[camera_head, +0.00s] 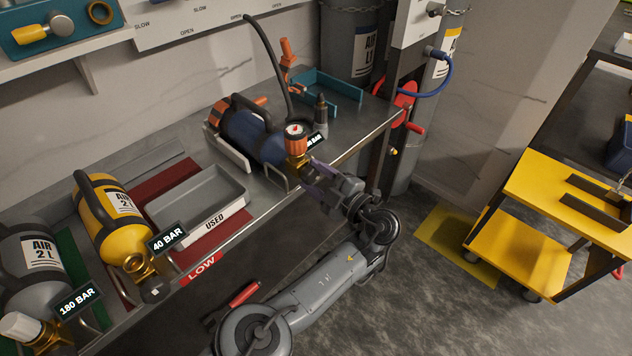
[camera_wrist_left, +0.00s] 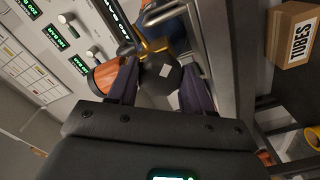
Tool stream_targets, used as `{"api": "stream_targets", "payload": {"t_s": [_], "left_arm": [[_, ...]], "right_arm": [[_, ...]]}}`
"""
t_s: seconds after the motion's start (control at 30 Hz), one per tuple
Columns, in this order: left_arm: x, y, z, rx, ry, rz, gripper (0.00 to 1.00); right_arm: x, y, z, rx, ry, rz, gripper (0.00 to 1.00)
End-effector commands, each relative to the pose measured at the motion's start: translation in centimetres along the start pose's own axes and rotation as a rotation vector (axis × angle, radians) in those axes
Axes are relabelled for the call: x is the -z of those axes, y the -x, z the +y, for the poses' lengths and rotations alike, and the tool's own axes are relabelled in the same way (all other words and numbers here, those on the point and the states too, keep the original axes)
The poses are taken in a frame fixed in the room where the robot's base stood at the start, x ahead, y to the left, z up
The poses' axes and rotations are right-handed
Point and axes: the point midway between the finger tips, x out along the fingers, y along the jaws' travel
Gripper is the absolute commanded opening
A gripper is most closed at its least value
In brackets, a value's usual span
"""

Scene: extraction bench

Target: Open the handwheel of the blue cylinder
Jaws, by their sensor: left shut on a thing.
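The blue cylinder (camera_head: 243,137) lies on the metal bench, its valve end toward the front edge. My left gripper (camera_head: 318,172) is at this valve end. In the left wrist view, its two dark fingers (camera_wrist_left: 160,88) are shut on the dark round handwheel (camera_wrist_left: 161,76), which has a white mark. The brass valve and part of the blue body show behind the wheel. In the head view the gripper mostly hides the handwheel. My right gripper is not in view.
A yellow cylinder (camera_head: 105,214) and a grey cylinder (camera_head: 32,262) lie on the left of the bench. A tray marked USED (camera_head: 166,217) is between the yellow and blue cylinders. A black hose (camera_head: 272,62) rises behind the gauge. A yellow cart (camera_head: 548,190) stands right.

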Motion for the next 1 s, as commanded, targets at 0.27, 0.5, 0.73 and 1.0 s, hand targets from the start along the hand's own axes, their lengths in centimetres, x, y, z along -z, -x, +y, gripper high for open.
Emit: {"api": "stream_targets", "payload": {"t_s": [0.27,0.5,0.73,1.0], "left_arm": [[-0.1,0.0,-0.1,-0.001,0.263,0.000,0.20],[-0.1,0.0,0.0,0.000,0.482,0.000,0.20],[-0.1,0.0,0.0,0.000,0.653,-0.001,0.20],[0.0,0.0,0.1,-0.001,0.772,-0.001,0.20]], "right_arm": [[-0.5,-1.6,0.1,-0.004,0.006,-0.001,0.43],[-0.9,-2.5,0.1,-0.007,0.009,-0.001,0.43],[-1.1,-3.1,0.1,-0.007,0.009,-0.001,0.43],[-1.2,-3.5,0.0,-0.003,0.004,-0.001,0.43]]}}
